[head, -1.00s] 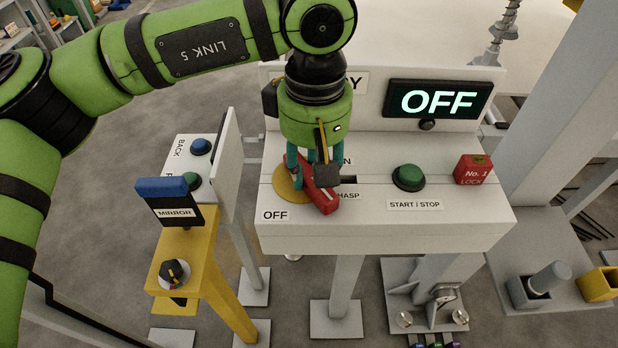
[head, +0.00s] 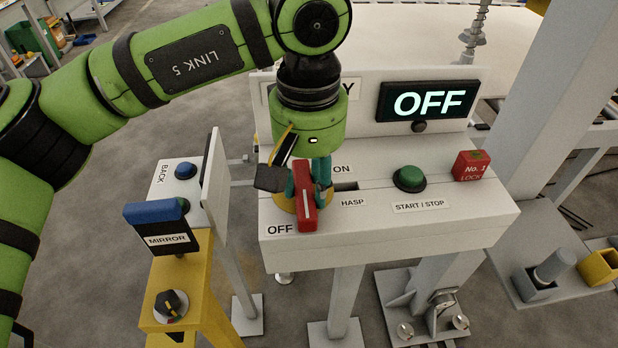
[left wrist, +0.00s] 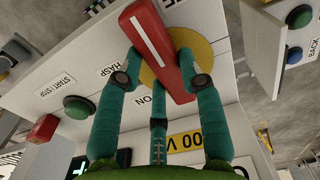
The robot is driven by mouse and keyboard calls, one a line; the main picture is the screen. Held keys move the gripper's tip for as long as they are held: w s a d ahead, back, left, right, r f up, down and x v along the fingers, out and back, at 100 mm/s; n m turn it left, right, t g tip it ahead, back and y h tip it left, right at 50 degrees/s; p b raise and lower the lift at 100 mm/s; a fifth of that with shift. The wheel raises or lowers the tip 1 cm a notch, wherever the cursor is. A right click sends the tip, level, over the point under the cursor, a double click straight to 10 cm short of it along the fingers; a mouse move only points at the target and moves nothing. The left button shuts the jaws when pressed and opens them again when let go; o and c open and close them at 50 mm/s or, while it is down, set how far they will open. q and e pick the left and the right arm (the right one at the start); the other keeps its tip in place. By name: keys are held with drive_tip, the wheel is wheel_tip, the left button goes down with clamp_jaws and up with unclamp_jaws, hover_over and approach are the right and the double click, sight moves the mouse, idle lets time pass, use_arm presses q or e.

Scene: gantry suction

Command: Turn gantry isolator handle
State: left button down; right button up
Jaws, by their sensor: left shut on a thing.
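The red isolator handle (head: 305,205) with a white stripe sits on a yellow disc (head: 287,200) on the white control box. In the head view the handle points toward the front edge, just right of the OFF label (head: 279,229). My left gripper (head: 308,182) comes down from above and is shut on the handle. In the left wrist view its teal fingers (left wrist: 160,85) lie on both sides of the red handle (left wrist: 157,45), with the yellow disc (left wrist: 192,44) beneath. The ON label (head: 341,169) is behind it to the right. My right gripper is not in view.
The display (head: 427,101) reads OFF. A green START / STOP button (head: 409,178) and a red No. 1 lock (head: 472,166) are on the box to the right. A yellow stand (head: 185,265) with a MIRROR sign and knob is close on the left.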

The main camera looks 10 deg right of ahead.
sight(309, 186)
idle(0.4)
use_arm(q)
drive_tip(key=c, duration=0.8)
unclamp_jaws()
wheel_tip(309, 186, up, 12)
